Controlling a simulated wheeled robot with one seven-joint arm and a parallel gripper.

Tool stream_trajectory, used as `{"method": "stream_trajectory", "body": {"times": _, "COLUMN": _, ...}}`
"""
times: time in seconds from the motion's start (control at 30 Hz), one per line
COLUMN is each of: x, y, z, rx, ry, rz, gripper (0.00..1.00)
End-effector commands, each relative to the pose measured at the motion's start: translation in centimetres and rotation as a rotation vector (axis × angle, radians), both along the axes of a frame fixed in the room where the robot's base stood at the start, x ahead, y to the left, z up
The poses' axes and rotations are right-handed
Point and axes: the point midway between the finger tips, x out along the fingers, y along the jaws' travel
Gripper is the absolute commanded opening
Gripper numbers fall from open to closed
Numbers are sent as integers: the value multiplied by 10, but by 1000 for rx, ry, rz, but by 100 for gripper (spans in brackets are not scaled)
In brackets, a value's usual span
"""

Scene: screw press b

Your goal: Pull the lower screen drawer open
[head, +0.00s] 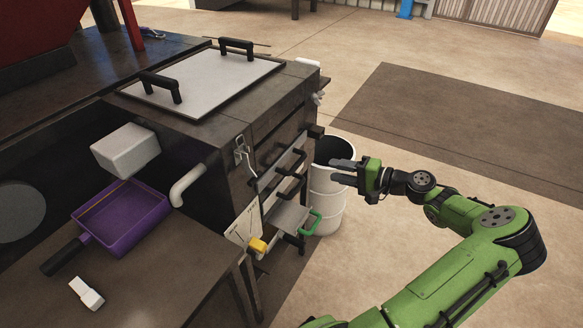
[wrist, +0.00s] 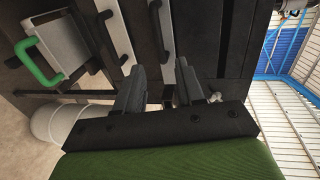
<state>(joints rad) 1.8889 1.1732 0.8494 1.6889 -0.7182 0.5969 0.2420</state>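The dark machine's right side carries stacked narrow drawers with pale fronts and black bar handles. In the wrist view, the upper pale front (wrist: 187,85) and its black handle (wrist: 156,45) lie beyond the gap between my fingers. The lower pale front (wrist: 117,25) has its own black handle (wrist: 106,27) and lies left of my fingers. Both fronts look nearly flush with the machine. My gripper (head: 343,171) is open and empty, to the right of the drawers in the head view. Its two separated fingers show in the wrist view (wrist: 158,90). No handle contact is visible.
A pale tray (head: 288,216) with a green handle (head: 315,222) juts out below the drawers. A white barrel (head: 327,205) stands close behind my gripper. A yellow-handled part (head: 257,244) is at the machine's front corner. Open floor lies to the right.

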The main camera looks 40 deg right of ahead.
Motion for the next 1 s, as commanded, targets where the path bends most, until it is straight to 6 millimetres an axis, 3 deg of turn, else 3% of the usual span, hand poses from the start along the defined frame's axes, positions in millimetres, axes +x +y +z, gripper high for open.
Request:
{"method": "stream_trajectory", "body": {"times": 0.3, "x": 76, "y": 29, "z": -21, "rx": 0, "ry": 2, "rz": 6, "gripper": 38}}
{"method": "stream_trajectory", "body": {"times": 0.5, "x": 111, "y": 41, "z": -29, "rx": 2, "ry": 4, "rz": 3, "gripper": 38}}
{"method": "stream_trajectory", "body": {"times": 0.87, "x": 121, "y": 44, "z": -29, "rx": 1, "ry": 6, "rz": 2, "gripper": 38}}
{"method": "stream_trajectory", "body": {"times": 1.0, "x": 121, "y": 44, "z": -29, "rx": 1, "ry": 6, "rz": 2, "gripper": 18}}
